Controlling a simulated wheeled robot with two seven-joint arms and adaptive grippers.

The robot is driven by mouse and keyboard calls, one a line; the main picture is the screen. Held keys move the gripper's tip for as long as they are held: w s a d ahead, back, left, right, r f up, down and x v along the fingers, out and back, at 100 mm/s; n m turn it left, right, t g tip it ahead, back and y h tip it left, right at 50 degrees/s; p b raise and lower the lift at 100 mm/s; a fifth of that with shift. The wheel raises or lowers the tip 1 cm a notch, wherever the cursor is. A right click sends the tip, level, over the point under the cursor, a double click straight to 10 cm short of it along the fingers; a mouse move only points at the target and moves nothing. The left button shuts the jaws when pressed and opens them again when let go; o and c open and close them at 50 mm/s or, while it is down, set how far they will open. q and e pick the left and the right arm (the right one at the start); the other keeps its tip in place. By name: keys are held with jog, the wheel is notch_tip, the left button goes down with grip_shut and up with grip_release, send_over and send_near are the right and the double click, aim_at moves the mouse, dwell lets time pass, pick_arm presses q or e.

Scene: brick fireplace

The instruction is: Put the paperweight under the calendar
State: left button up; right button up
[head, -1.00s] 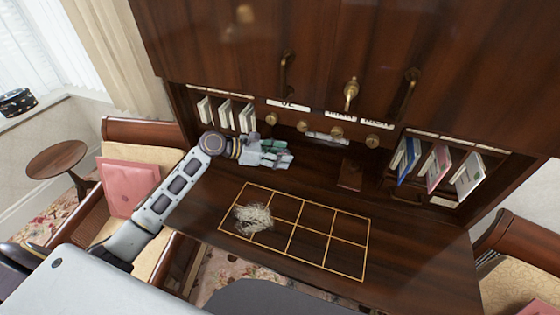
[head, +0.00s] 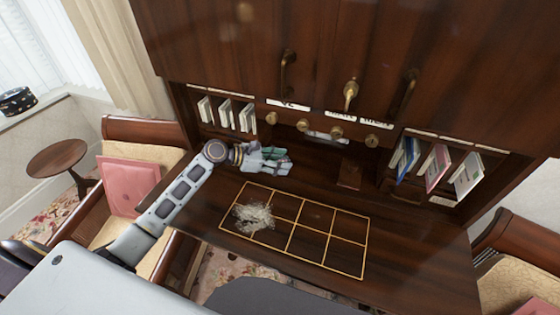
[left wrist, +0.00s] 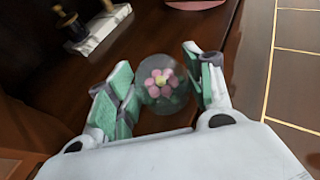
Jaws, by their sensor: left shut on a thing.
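The paperweight (left wrist: 160,84) is a clear glass ball with a pink flower inside. It sits between the green-padded fingers of my left gripper (left wrist: 158,92), which is shut on it. In the head view, my left gripper (head: 278,161) is over the back left of the desk, behind the gold grid, and the paperweight is hard to make out there. I cannot tell for sure which thing is the calendar; several white labels (head: 341,116) run along the edge above the desk's back. My right gripper is not in view.
A gold-lined grid (head: 329,233) marks the dark desktop, with a pale shredded clump (head: 254,217) on its left cells. Brass knobs (head: 372,140) line the back. Books (head: 437,168) stand in the right cubby. The grid's right cells are clear.

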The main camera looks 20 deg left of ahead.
pick_arm(q)
jog(key=o, duration=1.3)
jog(key=shift+f, duration=0.1)
jog(key=shift+a, duration=0.1)
jog(key=b+v, duration=0.1)
jog(key=v, duration=0.9)
jog(key=shift+s+a, duration=0.2)
jog(key=shift+s+a+r+b, duration=0.3)
jog(key=shift+a+r, duration=0.1)
jog(key=shift+a, duration=0.05)
